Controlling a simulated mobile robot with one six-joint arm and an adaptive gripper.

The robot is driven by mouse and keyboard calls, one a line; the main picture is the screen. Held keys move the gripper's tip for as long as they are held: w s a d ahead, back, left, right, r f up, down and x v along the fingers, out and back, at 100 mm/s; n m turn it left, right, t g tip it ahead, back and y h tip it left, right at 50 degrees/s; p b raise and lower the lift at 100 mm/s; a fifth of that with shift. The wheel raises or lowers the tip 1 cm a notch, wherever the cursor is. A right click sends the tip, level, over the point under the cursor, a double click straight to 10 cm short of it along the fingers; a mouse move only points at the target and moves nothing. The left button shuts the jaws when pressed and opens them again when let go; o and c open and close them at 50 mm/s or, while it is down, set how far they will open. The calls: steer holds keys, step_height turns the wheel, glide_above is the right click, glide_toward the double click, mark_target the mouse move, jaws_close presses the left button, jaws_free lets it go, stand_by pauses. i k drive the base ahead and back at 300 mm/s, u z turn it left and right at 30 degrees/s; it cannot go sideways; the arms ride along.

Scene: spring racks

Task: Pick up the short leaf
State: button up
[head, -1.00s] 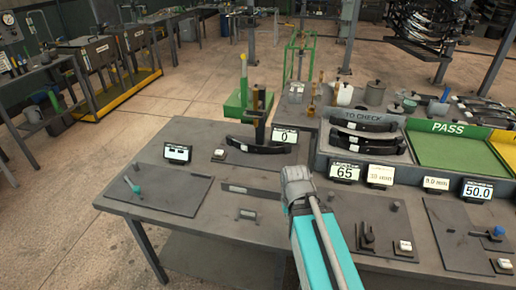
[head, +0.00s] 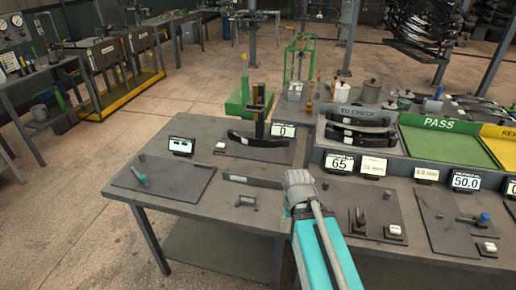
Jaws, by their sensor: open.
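A dark curved leaf (head: 258,140) lies across the foot of the upright test post (head: 258,108), beside a display reading 0. More dark curved leaves (head: 360,138) lie stacked in the rack marked TO CHECK (head: 362,114). I cannot tell by sight which of these is the short leaf. My arm, teal with a grey joint, reaches over the front of the table, right of the middle. My gripper's fingers do not show; they are hidden beyond the grey joint or out of sight.
A green PASS tray (head: 445,143) and a yellow tray (head: 504,143) stand at the right. Open floor lies left of the table.

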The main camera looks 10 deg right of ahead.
mark_target(285, 143)
steer(key=k, duration=0.75)
steer(key=u, duration=1.45)
steer(key=i, duration=2.4)
